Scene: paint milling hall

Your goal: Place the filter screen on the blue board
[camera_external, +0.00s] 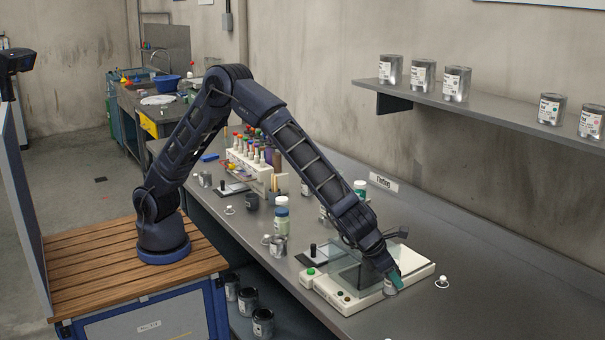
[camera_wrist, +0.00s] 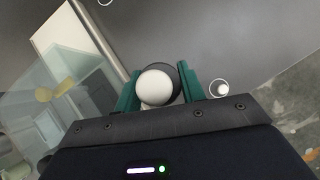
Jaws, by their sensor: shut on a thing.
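My gripper (camera_external: 395,277) is low at the front right of the bench, by the right end of a white instrument. In the wrist view its green fingers (camera_wrist: 155,88) are shut on a round piece with a white knob (camera_wrist: 153,87) and a dark disc behind it. I cannot tell for sure if this is the filter screen. In the external view a small pale, can-like shape (camera_external: 390,288) shows at the fingertips. A flat blue thing (camera_external: 210,157) far back on the bench may be the blue board; it is too small to be sure.
The white instrument (camera_external: 345,298) with a clear cover stands beside my gripper. A small white-knobbed piece (camera_external: 441,282) lies to its right. Bottles (camera_external: 281,221), small cans and a vial rack (camera_external: 250,170) stand farther back. A shelf with paint cans (camera_external: 480,100) hangs above.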

